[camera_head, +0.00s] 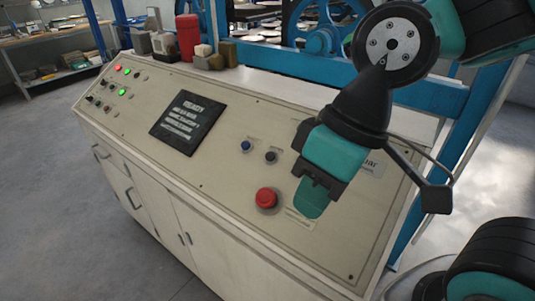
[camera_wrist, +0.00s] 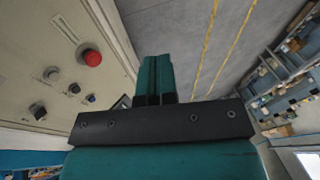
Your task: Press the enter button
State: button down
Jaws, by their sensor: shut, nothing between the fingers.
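The sloped control panel (camera_head: 225,185) carries a large red button (camera_head: 266,199), a small blue button (camera_head: 245,146) and a small black button or knob (camera_head: 270,157). Their labels are too small to read, so I cannot tell which one is the enter button. My gripper (camera_head: 312,208) is shut and empty, to the right of the red button in the head view. It hides part of the panel, and I cannot tell its height above it. In the wrist view, the red button (camera_wrist: 91,57) lies left of my gripper's fingertips (camera_wrist: 156,58), with several smaller controls below it.
A dark screen with white text (camera_head: 187,123) is set mid-panel. Green and red lit buttons (camera_head: 121,80) sit at its far left. A blue frame (camera_head: 300,69) rises behind the panel.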

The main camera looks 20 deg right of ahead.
aim_at(270, 157)
jog(key=w+f+m+t+p, duration=0.2)
jog(key=w+f+m+t, duration=0.1)
jog(key=w+m, duration=0.4)
jog(key=w+d+f+m+t+h+p, duration=0.1)
jog(key=w+f+m+t+p, duration=0.2)
jog(key=w+m, duration=0.5)
jog(key=w+d+f+m+t+p, duration=0.1)
jog(key=w+f+m+t+p, duration=0.2)
jog(key=w+m, duration=0.4)
jog(key=w+f, duration=0.1)
jog(key=w, duration=0.7)
jog(key=shift+w+f+h, duration=0.3)
jog(key=shift+w, duration=0.1)
jog(key=shift+d, duration=0.1)
jog(key=shift+m, duration=0.3)
jog(key=d+f+b, duration=0.1)
jog(key=f, duration=0.1)
jog(key=w+d+f+b, duration=0.1)
jog(key=f+b, duration=0.1)
jog(key=w+d+f+b, duration=0.1)
jog(key=f, duration=0.2)
jog(key=shift+w+d+f+b, duration=0.2)
jog(key=shift+d+f+b, duration=0.1)
jog(key=shift+b, duration=0.25)
jog(key=shift+w+d+f+b, duration=0.15)
jog(key=shift+d+f+b, duration=0.05)
jog(key=shift+f+b, duration=0.25)
